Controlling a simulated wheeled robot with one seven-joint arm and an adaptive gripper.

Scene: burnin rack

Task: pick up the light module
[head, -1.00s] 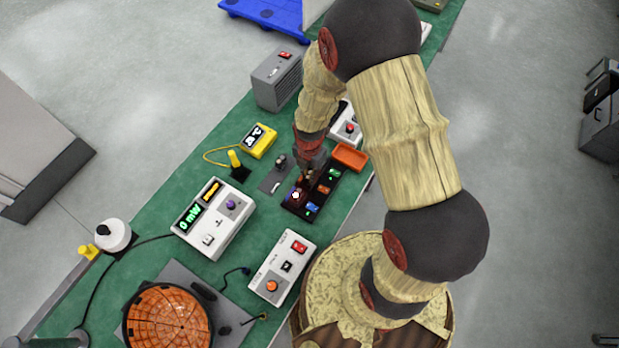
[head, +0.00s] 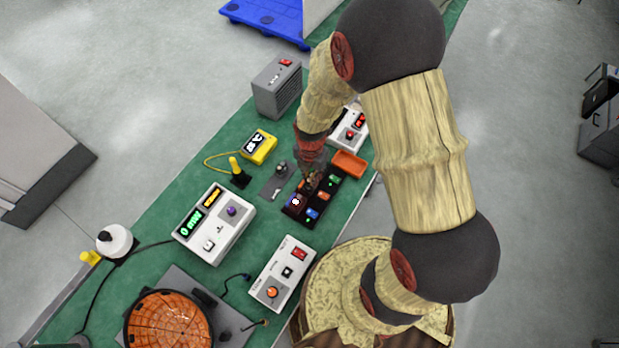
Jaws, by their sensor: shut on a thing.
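A black rack (head: 328,210) on the green bench holds several small coloured modules, with blue (head: 312,213), orange (head: 323,196) and green (head: 334,181) ones in its right row. A bright white spot with purple around it (head: 295,201) shows at its left front corner. My gripper (head: 309,186) points down over the rack's left row, behind that spot. It is shut on a small module that I take for the light module; the fingers hide most of it. I cannot tell whether it is clear of the rack.
An orange tray (head: 349,164) sits just behind the rack, and a small grey plate (head: 273,182) lies left of it. A white meter box (head: 214,226) and a white switch box (head: 282,273) stand in front. A yellow meter (head: 259,147) and grey box (head: 277,88) stand behind.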

